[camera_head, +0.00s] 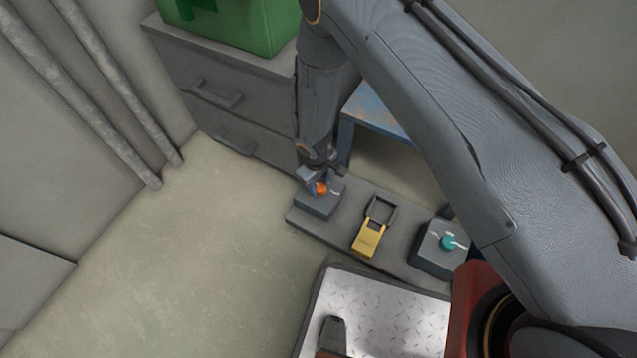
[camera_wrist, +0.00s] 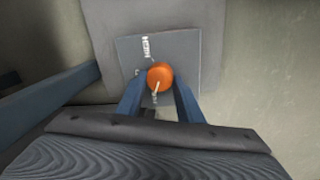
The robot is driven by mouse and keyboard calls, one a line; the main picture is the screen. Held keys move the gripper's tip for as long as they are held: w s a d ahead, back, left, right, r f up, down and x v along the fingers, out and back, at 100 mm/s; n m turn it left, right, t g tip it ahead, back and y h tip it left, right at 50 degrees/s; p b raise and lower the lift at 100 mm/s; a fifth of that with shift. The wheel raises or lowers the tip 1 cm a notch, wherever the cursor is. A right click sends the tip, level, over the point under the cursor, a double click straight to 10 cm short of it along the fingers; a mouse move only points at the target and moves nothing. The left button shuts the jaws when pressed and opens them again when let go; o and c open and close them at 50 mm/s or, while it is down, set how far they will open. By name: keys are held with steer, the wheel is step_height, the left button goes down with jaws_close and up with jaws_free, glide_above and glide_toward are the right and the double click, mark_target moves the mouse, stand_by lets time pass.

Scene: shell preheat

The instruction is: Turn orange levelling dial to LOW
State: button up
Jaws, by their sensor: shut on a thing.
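The orange levelling dial (camera_head: 320,188) sits on a grey box (camera_head: 318,204) at the left end of a low grey plate. In the wrist view the dial (camera_wrist: 160,76) is round, with a white pointer line running from its middle toward the lower edge of the picture, slightly left. A white HIGH mark (camera_wrist: 147,47) shows above the dial on the box top. Another white mark below the dial is partly hidden by a finger and cannot be read. My gripper (camera_wrist: 160,92) is shut on the dial from above, one finger on each side; it also shows in the head view (camera_head: 319,180).
On the same plate (camera_head: 335,231) stand a yellow padlock-like piece (camera_head: 369,238) in the middle and a dark box with a teal dial (camera_head: 448,242) at the right. A grey drawer cabinet (camera_head: 215,85) with a green box (camera_head: 240,22) and a blue table (camera_head: 372,112) are behind. Open floor lies left.

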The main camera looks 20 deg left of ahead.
mark_target(318, 188)
steer(key=shift+n, duration=0.5)
steer(key=o, duration=1.1)
steer(key=shift+c, duration=0.2)
steer(key=shift+s+r+p, duration=0.15)
steer(key=shift+r+p, duration=0.45)
steer(key=shift+r, duration=1.35)
steer(key=shift+s+r+p, duration=0.15)
steer(key=shift+r+p, duration=0.45)
steer(key=shift+r, duration=1.35)
